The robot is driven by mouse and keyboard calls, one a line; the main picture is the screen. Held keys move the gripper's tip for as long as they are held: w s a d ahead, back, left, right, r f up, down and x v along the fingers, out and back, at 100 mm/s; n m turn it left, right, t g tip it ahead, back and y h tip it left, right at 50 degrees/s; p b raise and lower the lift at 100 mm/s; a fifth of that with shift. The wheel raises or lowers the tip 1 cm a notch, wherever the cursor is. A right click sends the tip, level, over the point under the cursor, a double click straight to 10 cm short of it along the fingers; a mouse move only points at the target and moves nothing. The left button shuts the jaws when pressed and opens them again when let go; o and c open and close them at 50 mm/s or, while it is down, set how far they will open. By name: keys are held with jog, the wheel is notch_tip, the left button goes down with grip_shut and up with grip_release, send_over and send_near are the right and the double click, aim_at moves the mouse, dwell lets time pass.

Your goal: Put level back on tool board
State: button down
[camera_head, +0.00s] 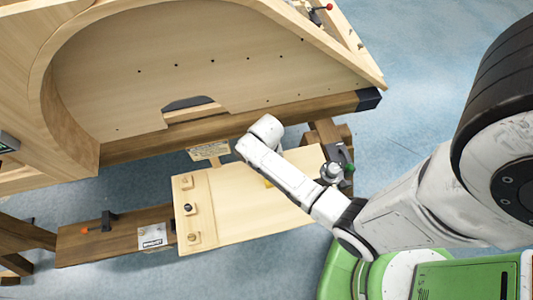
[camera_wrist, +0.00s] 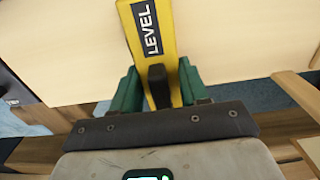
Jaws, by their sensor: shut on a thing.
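The yellow level (camera_wrist: 142,35), with a black label reading LEVEL, is between the green fingers of my gripper (camera_wrist: 158,86) in the wrist view. The fingers are shut on it, and its far end runs out of the top of the picture. A dark piece stands up in front of it between the fingers. In the head view only a small yellow bit of the level (camera_head: 268,184) shows beside my forearm, which hides the gripper. It is over a pale wooden board (camera_head: 230,215) with small wooden holders along its left side; I take this for the tool board. I cannot tell whether they touch.
A large curved wooden frame (camera_head: 220,75) fills the upper left. A brown beam (camera_head: 120,235) with an orange-handled clamp (camera_head: 95,226) and a white label (camera_head: 152,237) lies left of the board. A small sign (camera_head: 208,151) stands at its back edge. Blue floor (camera_head: 430,50) is clear at upper right.

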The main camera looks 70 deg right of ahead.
jog(key=shift+f, duration=0.1)
jog(key=c, duration=0.6)
grip_release()
jog(key=shift+o, duration=0.2)
notch_tip(320, 180, up, 12)
jog(key=shift+f+p, duration=0.1)
jog(key=shift+p, duration=0.55)
jog(key=s+a+r+n+t, duration=0.1)
jog(key=s+a+r+n, duration=0.6)
jog(key=a+n, duration=0.2)
jog(key=shift+s+a+r+n, duration=0.15)
jog(key=shift+s+a+n, duration=0.1)
jog(key=shift+n, duration=0.25)
